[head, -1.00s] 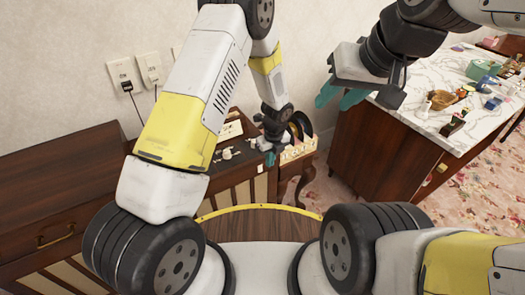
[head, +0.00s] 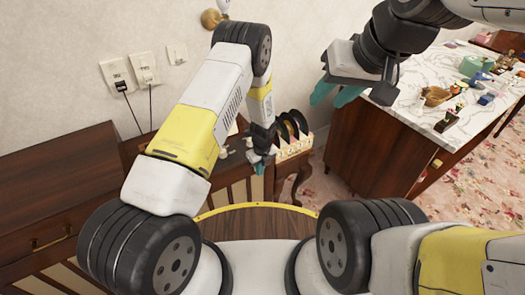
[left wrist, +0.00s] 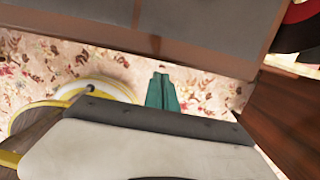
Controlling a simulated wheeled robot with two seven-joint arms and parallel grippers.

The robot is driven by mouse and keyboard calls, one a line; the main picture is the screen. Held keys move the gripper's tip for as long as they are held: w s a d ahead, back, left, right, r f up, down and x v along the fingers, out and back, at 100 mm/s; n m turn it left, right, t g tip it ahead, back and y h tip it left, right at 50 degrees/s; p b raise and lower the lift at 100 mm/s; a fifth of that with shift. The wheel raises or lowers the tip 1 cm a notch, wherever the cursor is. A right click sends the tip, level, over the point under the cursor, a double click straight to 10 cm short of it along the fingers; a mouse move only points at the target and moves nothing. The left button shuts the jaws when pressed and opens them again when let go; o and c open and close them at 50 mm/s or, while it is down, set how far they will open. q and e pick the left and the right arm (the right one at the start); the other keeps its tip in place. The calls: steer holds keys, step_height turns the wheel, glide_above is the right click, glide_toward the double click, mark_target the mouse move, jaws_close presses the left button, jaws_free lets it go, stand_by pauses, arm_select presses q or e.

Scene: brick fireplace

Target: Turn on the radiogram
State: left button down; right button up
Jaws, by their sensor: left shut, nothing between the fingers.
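The radiogram appears to be the wooden cabinet (head: 70,180) along the wall at left; its right part has pale panels and a top partly hidden by my left arm. Small pale knob-like parts (head: 224,152) show on that top. My left gripper (head: 259,166) points down at the front right edge of this part; I cannot tell whether it touches. In the left wrist view its teal fingers (left wrist: 162,92) are together and empty, with carpet behind them. My right gripper (head: 335,94) is open and empty, raised in front of the marble-topped counter.
A rack of black records (head: 291,128) stands on a small wooden table just right of my left gripper. The marble-topped counter (head: 412,72) at right holds bowls and small items. Wall sockets (head: 143,68) with plugs and cords are above the cabinet. Patterned carpet lies between.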

arm_select(q)
steer(key=shift+w+a, duration=0.15)
steer(key=shift+w, duration=0.25)
steer(key=shift+f, duration=0.15)
steer(key=shift+w+a+t, duration=0.1)
steer(key=shift+a+t, duration=0.05)
steer(key=shift+t, duration=0.15)
steer(key=shift+r, duration=0.2)
